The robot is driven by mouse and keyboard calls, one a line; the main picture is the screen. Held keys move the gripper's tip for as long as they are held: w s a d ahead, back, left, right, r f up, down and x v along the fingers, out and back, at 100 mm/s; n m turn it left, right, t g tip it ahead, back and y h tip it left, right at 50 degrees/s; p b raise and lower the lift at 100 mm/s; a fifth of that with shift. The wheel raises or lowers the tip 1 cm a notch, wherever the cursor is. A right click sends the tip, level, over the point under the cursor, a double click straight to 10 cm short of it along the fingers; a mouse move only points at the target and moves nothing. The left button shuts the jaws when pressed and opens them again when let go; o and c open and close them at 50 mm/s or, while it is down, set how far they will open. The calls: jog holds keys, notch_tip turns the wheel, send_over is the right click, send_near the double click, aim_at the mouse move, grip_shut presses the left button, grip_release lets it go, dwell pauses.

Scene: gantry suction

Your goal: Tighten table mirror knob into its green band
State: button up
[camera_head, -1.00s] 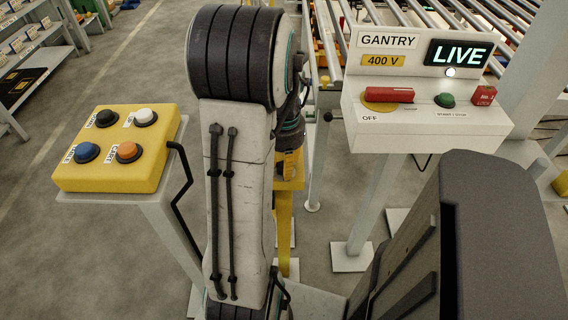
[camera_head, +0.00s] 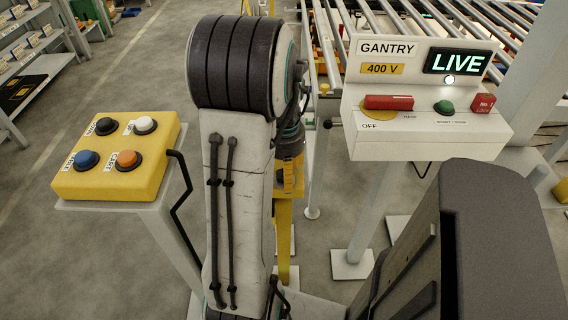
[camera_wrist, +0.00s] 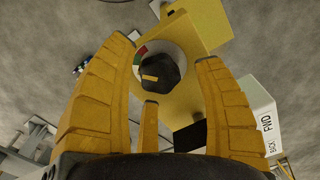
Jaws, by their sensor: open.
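The black knob (camera_wrist: 160,72) carries a yellow mark on its face and sits on a yellow housing (camera_wrist: 197,25) in the wrist view. A pale dial ring (camera_wrist: 172,45) shows around its upper side, with a green part (camera_wrist: 137,59) and a red part at its left. The mark lies on the knob's lower left; I cannot tell exactly where it points on the ring. My gripper (camera_wrist: 160,65) is open, its yellow fingers spread around the knob. I see no clear contact. In the head view my arm hides the knob.
A yellow button box (camera_head: 116,157) with several buttons stands left of my arm. A white gantry console (camera_head: 430,125) with a lit LIVE display stands at right, in front of a roller conveyor (camera_head: 420,40). Grey floor (camera_head: 100,255) lies open at left. A white labelled box (camera_wrist: 258,115) is right of my fingers.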

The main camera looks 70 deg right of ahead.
notch_tip(320, 180, up, 12)
dwell(0.6)
dwell(0.7)
jog(key=shift+d+f+n+h, duration=0.2)
jog(key=shift+f+n, duration=0.1)
jog(key=shift+f, duration=0.3)
jog(key=shift+d+f+n+h, duration=0.1)
jog(key=shift+d+f+n, duration=0.15)
jog(key=shift+f, duration=0.35)
jog(key=shift+s+a+f+n, duration=0.1)
jog(key=shift+a+f+n, duration=0.15)
jog(key=shift+a+f, duration=0.95)
jog(key=w+a+r+n+t+p, duration=0.1)
jog(key=w+a+r+n+p, duration=0.1)
jog(key=a, duration=0.8)
jog(key=w+a+r+n+t+p, duration=0.1)
jog(key=w+a+r+n+p, duration=0.1)
jog(key=w+a+n, duration=0.4)
jog(key=w+a+r+n+t+p, duration=0.1)
jog(key=w+a+r+n, duration=0.3)
jog(key=a+n, duration=0.4)
jog(key=w+a+p, duration=0.1)
jog(key=a, duration=0.6)
jog(key=shift+a+r+n, duration=0.2)
jog(key=shift+r+n, duration=0.1)
